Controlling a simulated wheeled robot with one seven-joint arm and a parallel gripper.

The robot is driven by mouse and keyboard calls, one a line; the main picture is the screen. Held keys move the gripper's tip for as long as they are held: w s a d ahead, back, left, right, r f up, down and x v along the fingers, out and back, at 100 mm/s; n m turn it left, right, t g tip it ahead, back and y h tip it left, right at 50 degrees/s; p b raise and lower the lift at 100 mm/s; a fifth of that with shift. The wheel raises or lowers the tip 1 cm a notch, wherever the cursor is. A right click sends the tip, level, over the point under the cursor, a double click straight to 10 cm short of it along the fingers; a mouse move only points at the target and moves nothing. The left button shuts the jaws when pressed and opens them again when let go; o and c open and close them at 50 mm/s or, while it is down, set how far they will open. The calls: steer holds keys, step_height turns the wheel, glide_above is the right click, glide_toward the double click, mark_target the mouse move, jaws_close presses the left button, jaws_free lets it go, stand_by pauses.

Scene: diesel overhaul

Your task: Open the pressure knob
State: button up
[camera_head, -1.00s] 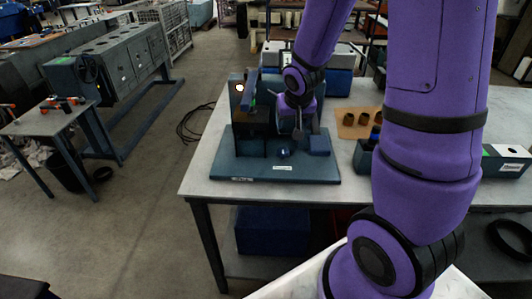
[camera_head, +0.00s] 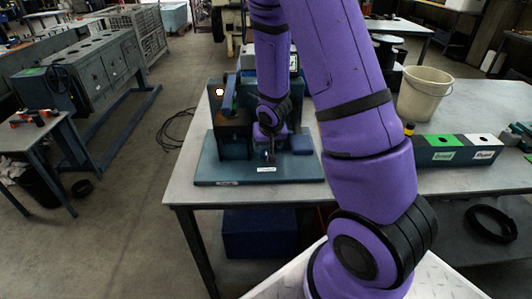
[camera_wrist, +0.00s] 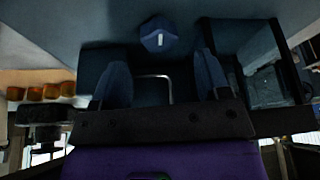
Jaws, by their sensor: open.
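The pressure knob (camera_wrist: 159,36) is a small round blue knob with a white mark, seen in the wrist view. It sits low on the front of a dark blue-grey test unit (camera_head: 231,146) on a blue base plate (camera_head: 220,172). My gripper (camera_wrist: 160,62) is open, with one blue finger on each side of the view. The knob shows between and just beyond the fingertips, and I see no contact. In the head view my gripper (camera_head: 266,149) is low in front of the unit and mostly hides the knob.
The unit stands on a light workbench (camera_head: 185,190). A blue block (camera_head: 302,144) is just right of my gripper. A white bucket (camera_head: 424,95) and a green-and-white labelled box (camera_head: 455,150) stand to the right. A blue lever (camera_head: 229,95) rises at the unit's left.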

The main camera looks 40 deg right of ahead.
mark_target(266, 152)
steer(key=shift+x, duration=2.9)
steer(key=shift+c, duration=0.2)
